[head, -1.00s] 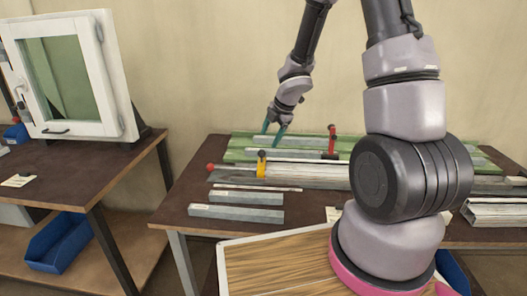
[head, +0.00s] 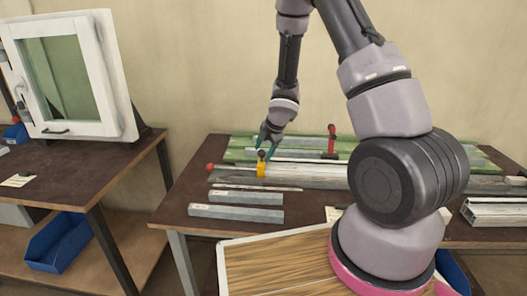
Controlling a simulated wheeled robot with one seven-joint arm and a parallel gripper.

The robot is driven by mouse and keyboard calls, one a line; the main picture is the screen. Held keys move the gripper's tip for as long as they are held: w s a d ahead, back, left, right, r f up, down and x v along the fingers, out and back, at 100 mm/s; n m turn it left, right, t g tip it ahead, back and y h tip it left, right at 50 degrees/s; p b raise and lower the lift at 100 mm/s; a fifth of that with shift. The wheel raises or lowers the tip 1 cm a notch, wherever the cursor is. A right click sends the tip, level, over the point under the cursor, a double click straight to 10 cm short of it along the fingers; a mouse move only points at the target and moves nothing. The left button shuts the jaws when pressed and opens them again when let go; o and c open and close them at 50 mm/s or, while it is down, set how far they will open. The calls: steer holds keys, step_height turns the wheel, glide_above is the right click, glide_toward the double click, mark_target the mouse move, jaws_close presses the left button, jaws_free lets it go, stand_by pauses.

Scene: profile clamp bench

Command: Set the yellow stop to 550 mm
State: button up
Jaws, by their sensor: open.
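The yellow stop (head: 261,166) stands upright on the pale rail (head: 310,173) on the middle workbench, near the rail's left end. A red knob (head: 210,167) sits at that left end. My gripper (head: 265,149) has teal fingertips and is open, pointing down just above and around the top of the yellow stop. I cannot tell whether the fingers touch it. Any scale markings on the rail are too small to read.
A red upright clamp (head: 332,141) stands behind, on the green bed (head: 305,141). Grey bars (head: 235,213) lie on the bench in front of the rail. Aluminium profiles (head: 495,211) lie at right. A framed window (head: 70,75) stands on the left table.

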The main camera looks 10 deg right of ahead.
steer(key=shift+c, duration=0.3)
jaws_close()
stand_by(1.1)
